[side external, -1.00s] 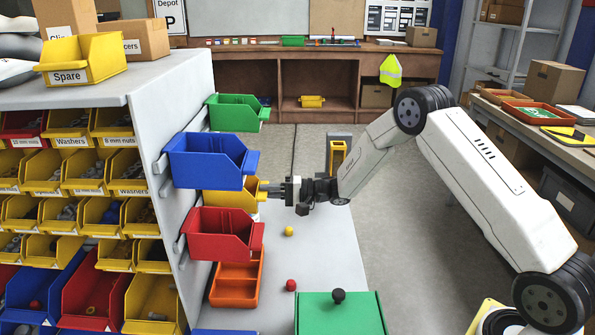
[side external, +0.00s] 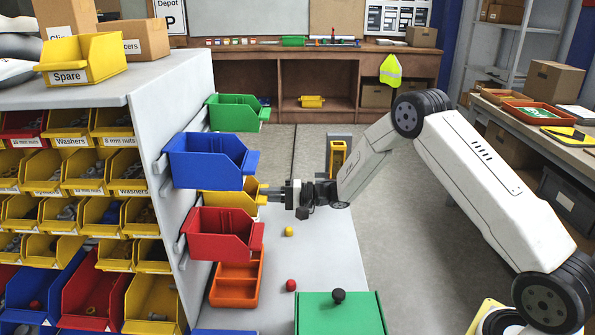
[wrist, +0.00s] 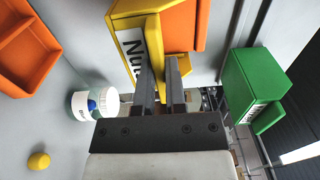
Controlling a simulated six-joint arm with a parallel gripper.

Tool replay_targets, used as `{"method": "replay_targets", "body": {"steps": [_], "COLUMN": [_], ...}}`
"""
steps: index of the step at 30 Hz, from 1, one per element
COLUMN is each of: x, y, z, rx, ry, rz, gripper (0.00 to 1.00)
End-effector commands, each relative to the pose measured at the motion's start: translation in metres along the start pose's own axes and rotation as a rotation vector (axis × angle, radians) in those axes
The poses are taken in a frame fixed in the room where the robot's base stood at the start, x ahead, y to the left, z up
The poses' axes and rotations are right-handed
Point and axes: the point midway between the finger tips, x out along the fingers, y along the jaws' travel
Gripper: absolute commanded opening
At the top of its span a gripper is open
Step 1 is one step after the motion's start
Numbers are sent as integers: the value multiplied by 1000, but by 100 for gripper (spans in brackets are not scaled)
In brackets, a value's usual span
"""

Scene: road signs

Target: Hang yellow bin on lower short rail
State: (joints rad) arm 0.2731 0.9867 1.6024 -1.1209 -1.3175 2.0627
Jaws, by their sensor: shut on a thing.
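The yellow bin (side external: 228,201) is in the side view beside the grey panel, between a blue bin above and a red bin below, which partly hide it. Its white label and wall (wrist: 129,38) fill the top of the wrist view. My gripper (side external: 266,192) is shut on the bin's front edge from the right; its two fingers (wrist: 160,68) meet the bin beside the label. The short rail behind the yellow bin is hidden, so I cannot tell whether the bin touches it.
Close by on the panel are a blue bin (side external: 205,160), a red bin (side external: 217,240) and a green bin (side external: 236,113). An orange tray (side external: 235,285) lies below. A white-lidded jar (wrist: 93,104) and yellow ball (wrist: 38,161) also show. Open space lies right of the panel.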

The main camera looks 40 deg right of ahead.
Motion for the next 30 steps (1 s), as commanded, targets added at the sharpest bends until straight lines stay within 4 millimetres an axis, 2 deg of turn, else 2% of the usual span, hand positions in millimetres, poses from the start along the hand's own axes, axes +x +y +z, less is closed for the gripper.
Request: {"method": "replay_targets", "body": {"steps": [27, 28, 30], "x": [0, 0, 0], "y": [7, 7, 7], "z": [0, 0, 0], "rx": [-1, -1, -1], "ry": [0, 0, 0], "rz": [-2, -2, -2], "gripper": [0, 20, 43]}}
